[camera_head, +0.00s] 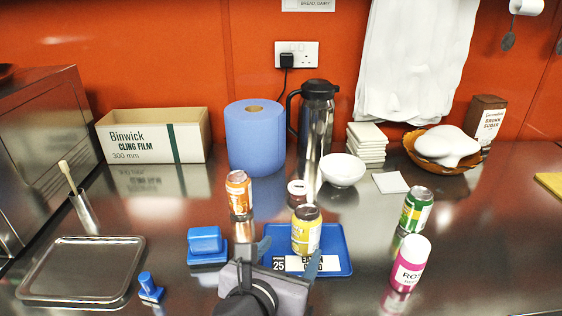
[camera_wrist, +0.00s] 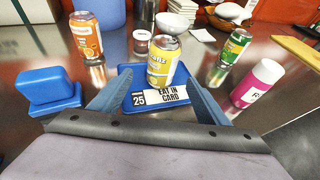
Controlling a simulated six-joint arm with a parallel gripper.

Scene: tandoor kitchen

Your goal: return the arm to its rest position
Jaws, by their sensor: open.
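My gripper (camera_head: 290,258) reaches in from the bottom of the head view, its two blue-grey fingers spread apart. In the wrist view the open fingers (camera_wrist: 160,100) stand on either side of a yellow can (camera_wrist: 162,62), with nothing seen held between them. The yellow can (camera_head: 306,230) stands upright on a blue tray (camera_head: 338,262), beyond the gripper. A white card (camera_head: 298,264) marked 25 and "EAT IN CARD" lies at the tray's front. The gripper hides part of the tray's front left.
An orange can (camera_head: 238,193), small jar (camera_head: 297,192), green can (camera_head: 416,210) and pink bottle (camera_head: 409,264) stand around the tray. A blue block (camera_head: 205,242), blue stamp (camera_head: 149,288) and metal tray (camera_head: 80,268) are left. A blue roll (camera_head: 255,140), flask (camera_head: 316,120) and bowl (camera_head: 342,170) stand behind.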

